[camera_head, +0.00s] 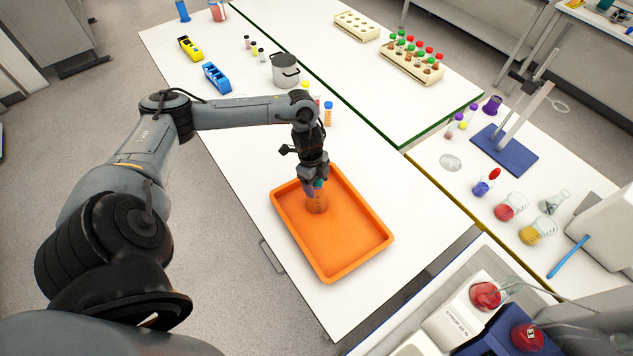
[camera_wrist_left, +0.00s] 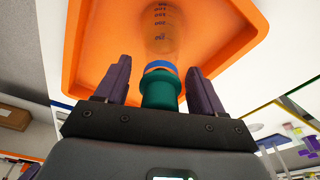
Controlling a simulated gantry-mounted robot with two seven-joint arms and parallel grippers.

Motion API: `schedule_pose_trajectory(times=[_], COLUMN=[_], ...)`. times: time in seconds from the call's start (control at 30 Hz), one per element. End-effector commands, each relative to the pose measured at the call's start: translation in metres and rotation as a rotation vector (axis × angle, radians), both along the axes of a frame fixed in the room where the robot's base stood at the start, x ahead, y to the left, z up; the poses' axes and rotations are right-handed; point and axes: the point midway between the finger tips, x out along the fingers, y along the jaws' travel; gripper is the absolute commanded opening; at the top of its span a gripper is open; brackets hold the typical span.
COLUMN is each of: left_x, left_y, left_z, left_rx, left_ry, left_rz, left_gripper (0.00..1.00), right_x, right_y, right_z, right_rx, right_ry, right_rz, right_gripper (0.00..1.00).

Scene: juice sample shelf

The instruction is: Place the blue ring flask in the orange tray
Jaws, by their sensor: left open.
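The orange tray (camera_head: 344,252) lies on the white table in the head view, and it also fills the upper part of the left wrist view (camera_wrist_left: 95,50). The flask (camera_head: 317,203) is clear with dark volume marks, a blue ring (camera_wrist_left: 160,66) at its neck and a green cap (camera_wrist_left: 160,90). It stands inside the tray, toward its far left part. My left gripper (camera_head: 315,185) is right above the flask. Its two purple fingers (camera_wrist_left: 160,85) stand open on either side of the cap, with gaps on both sides. My right gripper does not show.
A metal pot (camera_head: 285,72), small bottles (camera_head: 328,113) and a blue rack (camera_head: 217,77) stand farther back on the table. Racks of tubes (camera_head: 412,63) stand across the green edge. Flasks (camera_head: 510,206) and a stand (camera_head: 505,148) are at the right. White table is clear around the tray.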

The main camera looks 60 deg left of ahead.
Motion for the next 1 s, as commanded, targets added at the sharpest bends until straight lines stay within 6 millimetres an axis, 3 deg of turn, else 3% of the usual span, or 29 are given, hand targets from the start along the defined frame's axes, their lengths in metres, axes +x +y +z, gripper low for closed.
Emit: schedule_pose_trajectory(times=[0.57, 0.7, 0.87, 0.97, 1.0], left_x=[-0.005, -0.006, -0.002, 0.009, 0.016], left_y=[0.013, 0.015, 0.002, -0.028, -0.048], left_z=[0.090, 0.109, 0.108, 0.090, 0.080], left_rx=[0.003, 0.001, -0.005, -0.016, -0.026], left_ry=[-0.003, -0.003, -0.022, -0.077, -0.113], left_rz=[0.000, -0.002, -0.032, -0.095, -0.128], left_gripper=[0.68, 0.68, 0.68, 0.68, 0.68], right_x=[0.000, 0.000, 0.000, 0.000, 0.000], right_y=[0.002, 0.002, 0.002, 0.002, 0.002], right_z=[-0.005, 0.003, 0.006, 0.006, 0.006], right_rx=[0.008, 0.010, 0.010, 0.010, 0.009], right_ry=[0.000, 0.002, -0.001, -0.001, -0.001], right_rz=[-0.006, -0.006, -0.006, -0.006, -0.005], right_gripper=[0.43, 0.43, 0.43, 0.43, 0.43])
